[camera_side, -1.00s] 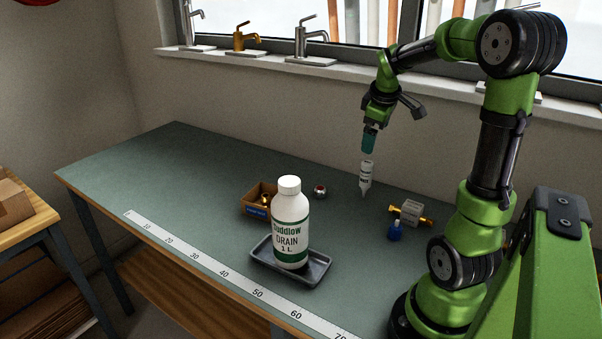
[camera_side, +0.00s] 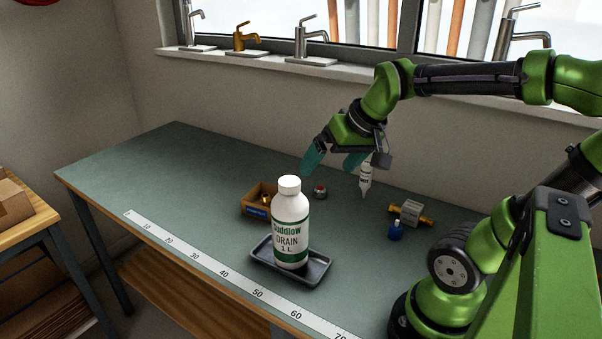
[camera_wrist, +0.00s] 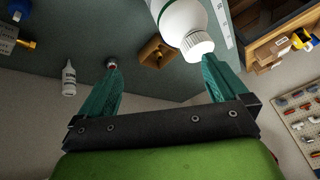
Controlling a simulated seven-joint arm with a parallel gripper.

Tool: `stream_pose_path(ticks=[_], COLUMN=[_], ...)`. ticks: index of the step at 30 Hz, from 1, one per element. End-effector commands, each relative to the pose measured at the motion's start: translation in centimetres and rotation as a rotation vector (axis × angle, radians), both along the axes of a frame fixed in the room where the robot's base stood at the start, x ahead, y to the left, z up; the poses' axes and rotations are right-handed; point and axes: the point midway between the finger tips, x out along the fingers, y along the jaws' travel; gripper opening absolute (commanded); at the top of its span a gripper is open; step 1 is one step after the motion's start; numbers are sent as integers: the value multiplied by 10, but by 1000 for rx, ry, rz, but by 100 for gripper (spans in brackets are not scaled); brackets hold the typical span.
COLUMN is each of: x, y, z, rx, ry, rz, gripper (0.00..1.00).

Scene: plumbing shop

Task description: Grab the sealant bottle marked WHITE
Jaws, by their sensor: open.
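A small white bottle (camera_side: 366,174) with a dark mark and a narrow tip pointing down is near the back of the bench in the side view, its upper part close behind my gripper in the picture. It also shows at the left of the wrist view (camera_wrist: 69,80). The lettering is too small to read. My gripper (camera_side: 334,166) is open and empty, its teal fingers spread wide. In the side view it is above and left of this bottle. In the wrist view the bottle lies outside the left finger, not between the fingers (camera_wrist: 161,70).
A large Drain bottle (camera_side: 290,232) stands in a dark tray (camera_side: 318,272) at the front. Behind it are a cardboard box (camera_side: 252,206) of brass fittings and a small red-and-silver part (camera_side: 320,190). A blue item (camera_side: 395,232) and a tagged brass fitting (camera_side: 411,211) are at right. The bench's left is clear.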

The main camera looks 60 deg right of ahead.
Motion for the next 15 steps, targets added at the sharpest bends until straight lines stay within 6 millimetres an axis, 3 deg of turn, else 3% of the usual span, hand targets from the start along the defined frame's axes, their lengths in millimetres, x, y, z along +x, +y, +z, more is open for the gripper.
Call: stream_pose_path(ticks=[1, 3, 6, 7, 13, 15], x=[-8, -18, -29, -30, -32, -32], y=[31, 59, 84, 88, 96, 95], z=[-3, -7, -7, -6, -2, -2], rx=[46, 92, 109, 108, 105, 105], ry=[-34, -64, -88, -94, -106, -105], rz=[33, 75, 152, 170, 206, 205], gripper=[100, 100, 100, 98, 68, 67])
